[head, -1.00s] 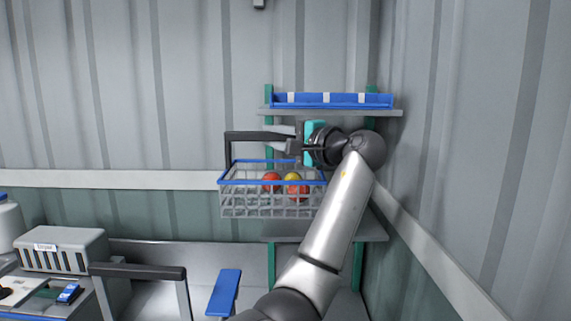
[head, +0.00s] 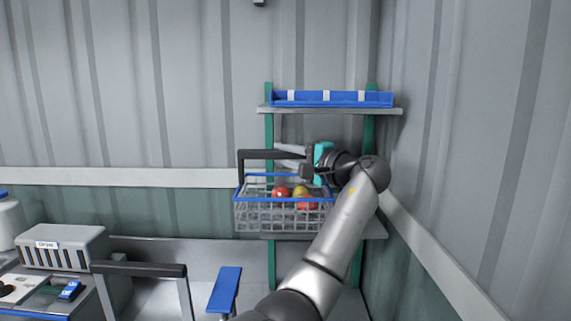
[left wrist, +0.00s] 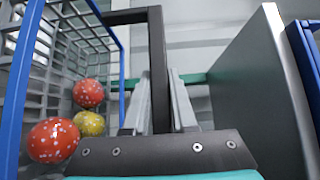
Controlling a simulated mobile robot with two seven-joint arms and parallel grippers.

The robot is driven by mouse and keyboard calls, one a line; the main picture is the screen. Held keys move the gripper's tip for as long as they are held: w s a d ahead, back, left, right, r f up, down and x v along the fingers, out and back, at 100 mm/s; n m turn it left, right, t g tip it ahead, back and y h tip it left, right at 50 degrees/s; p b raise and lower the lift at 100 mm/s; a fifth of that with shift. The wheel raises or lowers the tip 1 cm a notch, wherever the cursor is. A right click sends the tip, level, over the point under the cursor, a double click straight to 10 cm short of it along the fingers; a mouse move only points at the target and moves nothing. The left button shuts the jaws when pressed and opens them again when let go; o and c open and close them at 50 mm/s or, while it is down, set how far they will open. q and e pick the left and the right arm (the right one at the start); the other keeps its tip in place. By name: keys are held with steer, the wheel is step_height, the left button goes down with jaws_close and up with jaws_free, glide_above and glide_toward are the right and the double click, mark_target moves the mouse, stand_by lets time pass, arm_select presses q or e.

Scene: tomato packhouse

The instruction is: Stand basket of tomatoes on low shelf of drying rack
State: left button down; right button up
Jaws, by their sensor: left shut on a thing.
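The wire basket (head: 262,217) has a blue rim, a black handle and red and yellow tomatoes (head: 281,193) inside. It hangs level from my left gripper (head: 296,160), which is shut on the black handle. In the left wrist view the handle (left wrist: 158,70) runs between the two fingers, with the tomatoes (left wrist: 54,140) at left. The drying rack has green posts (head: 270,262), an upper shelf (head: 330,111) and a low shelf (head: 375,229). The basket is in front of the low shelf, overlapping its left part; whether it touches cannot be told. My right gripper is not in view.
A blue tray (head: 345,98) sits on the upper shelf above my gripper. The corrugated wall (head: 470,150) stands close on the right. A grey box (head: 62,248), a black-topped handle (head: 138,269) and a blue panel (head: 224,290) are at lower left.

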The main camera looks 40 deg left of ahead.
mark_target(327, 200)
arm_select(q)
steer(key=shift+f, duration=0.75)
steer(key=shift+w+f, duration=0.2)
steer(key=shift+f, duration=0.05)
steer(key=c, duration=0.7)
jaws_free()
steer(key=d, duration=0.7)
steer(key=shift+s+d, duration=0.25)
steer(key=shift+s, duration=0.1)
